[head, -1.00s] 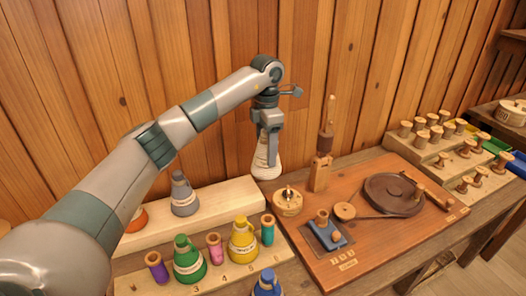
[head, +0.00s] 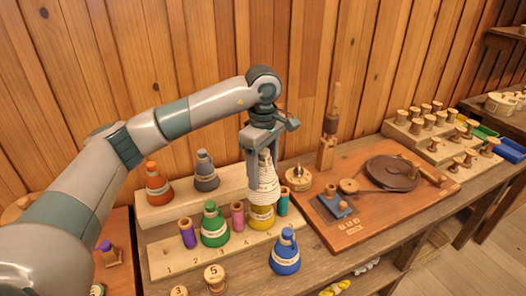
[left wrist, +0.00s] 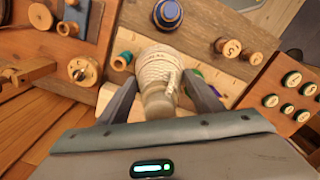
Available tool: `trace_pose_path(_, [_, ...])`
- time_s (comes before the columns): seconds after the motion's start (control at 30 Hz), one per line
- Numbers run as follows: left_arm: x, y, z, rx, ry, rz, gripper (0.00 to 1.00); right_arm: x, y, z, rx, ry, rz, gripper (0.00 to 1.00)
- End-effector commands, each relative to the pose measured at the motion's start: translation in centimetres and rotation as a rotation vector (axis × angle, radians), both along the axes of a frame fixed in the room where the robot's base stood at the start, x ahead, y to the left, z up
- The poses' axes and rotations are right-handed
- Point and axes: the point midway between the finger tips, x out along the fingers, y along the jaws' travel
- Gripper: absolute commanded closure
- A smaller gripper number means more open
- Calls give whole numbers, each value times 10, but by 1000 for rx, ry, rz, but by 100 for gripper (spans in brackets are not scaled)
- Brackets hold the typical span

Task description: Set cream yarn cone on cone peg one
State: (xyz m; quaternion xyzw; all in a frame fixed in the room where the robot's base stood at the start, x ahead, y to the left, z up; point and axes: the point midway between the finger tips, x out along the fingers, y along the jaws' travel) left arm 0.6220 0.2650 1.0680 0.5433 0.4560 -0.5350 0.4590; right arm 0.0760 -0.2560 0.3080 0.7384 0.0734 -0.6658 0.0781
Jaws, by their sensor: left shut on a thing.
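The cream yarn cone (head: 264,184) is held upright in my left gripper (head: 264,160), whose fingers close on its top. In the head view it hangs in front of the yellow cone (head: 262,217) and partly hides it. In the left wrist view the cream cone (left wrist: 158,70) sits between the fingers of my left gripper (left wrist: 163,92). The numbered board (head: 200,258) runs along the front. Its left end, by the marks 1 and 2, carries no cone or spool; I cannot make out a peg there. My right gripper is not in view.
A purple spool (head: 187,234), green cone (head: 214,228), pink spool (head: 237,216) and teal spool (head: 283,204) stand on the board. Orange (head: 157,184) and grey (head: 206,172) cones stand on the rear step. A blue cone (head: 285,254) stands in front.

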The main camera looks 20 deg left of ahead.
Motion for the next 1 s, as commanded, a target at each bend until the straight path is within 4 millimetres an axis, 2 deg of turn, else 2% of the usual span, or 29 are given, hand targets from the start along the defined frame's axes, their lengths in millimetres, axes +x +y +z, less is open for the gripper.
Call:
trace_pose_path(0.03, [-13, -4, -5, 3, 0, -103, 75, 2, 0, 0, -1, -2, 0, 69])
trace_pose_path(0.3, [-84, -33, -32, 7, 11, -703, 75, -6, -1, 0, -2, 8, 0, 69])
trace_pose_path(0.53, [-136, -51, -53, 4, 17, -1144, 75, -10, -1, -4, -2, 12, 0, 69])
trace_pose_path(0.73, [-160, -60, -65, 4, 12, -1358, 75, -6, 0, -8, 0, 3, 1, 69])
trace_pose_path(1.0, [-165, -61, -67, 4, 12, -1411, 75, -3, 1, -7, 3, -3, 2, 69])
